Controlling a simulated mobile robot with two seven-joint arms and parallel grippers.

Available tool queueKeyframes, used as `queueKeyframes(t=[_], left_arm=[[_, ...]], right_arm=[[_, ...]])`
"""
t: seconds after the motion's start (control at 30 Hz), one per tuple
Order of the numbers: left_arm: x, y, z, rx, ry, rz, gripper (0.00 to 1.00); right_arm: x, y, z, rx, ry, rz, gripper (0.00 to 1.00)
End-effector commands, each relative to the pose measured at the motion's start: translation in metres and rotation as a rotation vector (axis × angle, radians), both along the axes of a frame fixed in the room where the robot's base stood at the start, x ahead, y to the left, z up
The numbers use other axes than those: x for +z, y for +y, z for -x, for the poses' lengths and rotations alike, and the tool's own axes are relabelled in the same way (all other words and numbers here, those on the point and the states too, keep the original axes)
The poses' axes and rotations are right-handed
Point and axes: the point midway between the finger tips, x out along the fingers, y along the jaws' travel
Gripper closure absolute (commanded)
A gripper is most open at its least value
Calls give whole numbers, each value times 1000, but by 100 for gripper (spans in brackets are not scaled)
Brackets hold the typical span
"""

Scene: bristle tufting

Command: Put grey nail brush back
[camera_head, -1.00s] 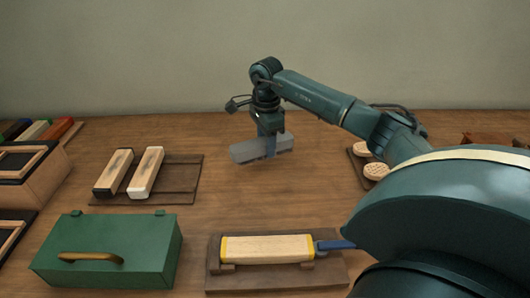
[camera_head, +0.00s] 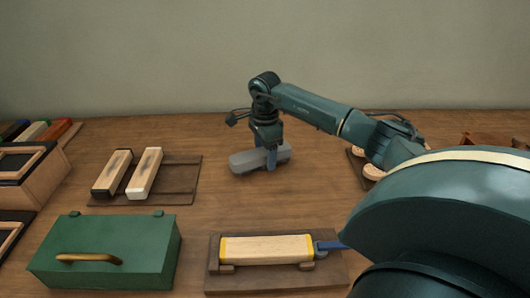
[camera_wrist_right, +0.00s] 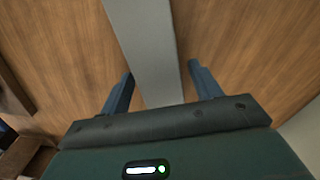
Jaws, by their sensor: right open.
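The grey nail brush (camera_head: 245,162), a long grey block, appears to rest on the wooden table right of the brush rack, lying nearly crosswise in the head view. My right gripper (camera_head: 271,164) points down over its middle. In the right wrist view the brush (camera_wrist_right: 145,45) runs between the two spread fingers of the gripper (camera_wrist_right: 160,85), with a gap on each side. The gripper is open around it. The dark rack (camera_head: 180,182) holds two pale wooden brushes (camera_head: 112,174) (camera_head: 146,173); its right part is bare. My left gripper is out of view.
A green box with a brass handle (camera_head: 105,252) stands front left. A wooden block with yellow bands (camera_head: 267,248) lies on a dark board in front. Round pale brushes (camera_head: 373,171) sit right, partly behind my arm. The table between rack and gripper is clear.

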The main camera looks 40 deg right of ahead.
Motion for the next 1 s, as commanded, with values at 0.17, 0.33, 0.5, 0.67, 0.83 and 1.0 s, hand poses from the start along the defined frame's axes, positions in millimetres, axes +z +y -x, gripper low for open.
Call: queueKeyframes(t=[0.17, 0.33, 0.5, 0.67, 0.83, 1.0], left_arm=[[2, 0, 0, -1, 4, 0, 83], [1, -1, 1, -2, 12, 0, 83], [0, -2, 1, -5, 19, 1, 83], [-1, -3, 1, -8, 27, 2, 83], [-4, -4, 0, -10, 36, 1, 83], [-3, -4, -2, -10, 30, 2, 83]], right_arm=[[6, 0, 0, 0, -1, -1, 37], [33, 0, -1, 0, -5, 0, 37], [71, 0, -1, 1, -5, 0, 37], [101, 0, -1, 0, -4, 0, 37], [119, 0, 0, 0, -1, -1, 37], [124, 0, 0, 0, 0, -1, 37]])
